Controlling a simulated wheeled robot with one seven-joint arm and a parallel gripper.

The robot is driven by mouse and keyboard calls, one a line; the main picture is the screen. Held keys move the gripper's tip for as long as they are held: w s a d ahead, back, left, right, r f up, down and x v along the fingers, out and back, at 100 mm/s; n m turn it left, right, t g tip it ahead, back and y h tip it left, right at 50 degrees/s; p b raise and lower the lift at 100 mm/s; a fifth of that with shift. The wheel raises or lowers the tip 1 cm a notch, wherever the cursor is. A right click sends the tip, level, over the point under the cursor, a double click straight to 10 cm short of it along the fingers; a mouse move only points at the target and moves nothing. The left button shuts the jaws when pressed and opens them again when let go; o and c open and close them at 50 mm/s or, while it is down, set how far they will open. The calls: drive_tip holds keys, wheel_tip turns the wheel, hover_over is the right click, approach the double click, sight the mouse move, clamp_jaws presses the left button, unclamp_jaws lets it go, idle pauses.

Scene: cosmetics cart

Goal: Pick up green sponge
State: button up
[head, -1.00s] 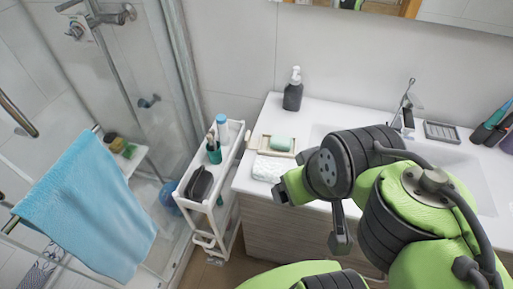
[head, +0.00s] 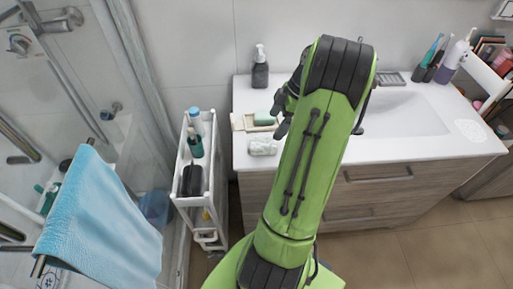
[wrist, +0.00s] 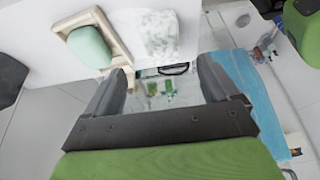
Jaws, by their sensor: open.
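The green sponge (head: 265,117), a pale green rounded block, lies in a light wooden tray (head: 238,122) on the white counter, left of the sink. In the wrist view the sponge (wrist: 90,47) and its tray (wrist: 122,52) are at upper left, beyond the left finger. My gripper (wrist: 163,78) is open with nothing between its fingers. In the head view my gripper (head: 281,108) is just right of the sponge, partly hidden by my own arm. It appears apart from the sponge.
A folded white cloth (head: 263,147) lies in front of the tray. A dark soap bottle (head: 260,72) stands behind it. A narrow white cart (head: 206,170) with bottles stands left of the counter. A blue towel (head: 98,215) hangs at left. The sink (head: 405,108) is at right.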

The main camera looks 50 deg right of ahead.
sight(264, 141)
drive_tip(key=b+x, duration=0.1)
drive_tip(key=x, duration=0.9)
drive_tip(key=shift+w+a+f+b, duration=0.1)
drive_tip(key=shift+w+a+b, duration=0.1)
drive_tip(key=shift+b, duration=0.15)
drive_tip(key=shift+s, duration=0.1)
drive_tip(key=shift+c, duration=0.4)
drive_tip(key=c, duration=1)
